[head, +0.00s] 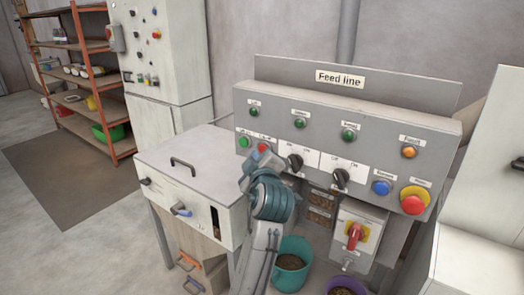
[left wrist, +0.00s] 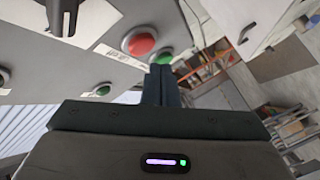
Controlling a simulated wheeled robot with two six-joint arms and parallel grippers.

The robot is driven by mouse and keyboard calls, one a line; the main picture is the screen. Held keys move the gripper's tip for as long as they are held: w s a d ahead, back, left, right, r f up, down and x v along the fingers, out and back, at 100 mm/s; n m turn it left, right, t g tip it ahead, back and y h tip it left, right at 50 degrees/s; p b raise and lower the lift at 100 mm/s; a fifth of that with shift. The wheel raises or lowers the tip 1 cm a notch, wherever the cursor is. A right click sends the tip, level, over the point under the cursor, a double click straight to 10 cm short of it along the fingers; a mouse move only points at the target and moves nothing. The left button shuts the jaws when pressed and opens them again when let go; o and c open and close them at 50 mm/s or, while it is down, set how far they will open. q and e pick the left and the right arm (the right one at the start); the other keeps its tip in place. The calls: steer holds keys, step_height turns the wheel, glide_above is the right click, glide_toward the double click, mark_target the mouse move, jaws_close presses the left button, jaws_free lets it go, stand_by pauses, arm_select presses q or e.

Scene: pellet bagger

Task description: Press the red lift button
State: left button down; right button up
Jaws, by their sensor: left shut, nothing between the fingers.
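The red button (head: 263,148) sits at the left end of the grey Feed line panel (head: 360,101), just right of a green button (head: 243,141). Its small label is too fine to read surely. My left gripper (head: 254,160) is shut and empty, its tips just below the red button in the head view. In the left wrist view the red button (left wrist: 139,41) shows whole, left of and above the shut fingertips (left wrist: 160,70). The green button (left wrist: 161,56) is partly hidden behind them. I cannot tell whether the fingertips touch the panel. My right gripper is not in view.
Black knobs (head: 294,162), a blue button (head: 381,187) and a red mushroom button (head: 413,204) are farther right on the panel. A red-handled switch (head: 353,236) is below. A white cabinet (head: 185,165) stands left, and a teal bucket (head: 291,268) is on the floor.

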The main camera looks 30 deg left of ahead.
arm_select(q)
steer(key=s, duration=0.5)
steer(key=shift+s+a, duration=0.2)
stand_by(0.4)
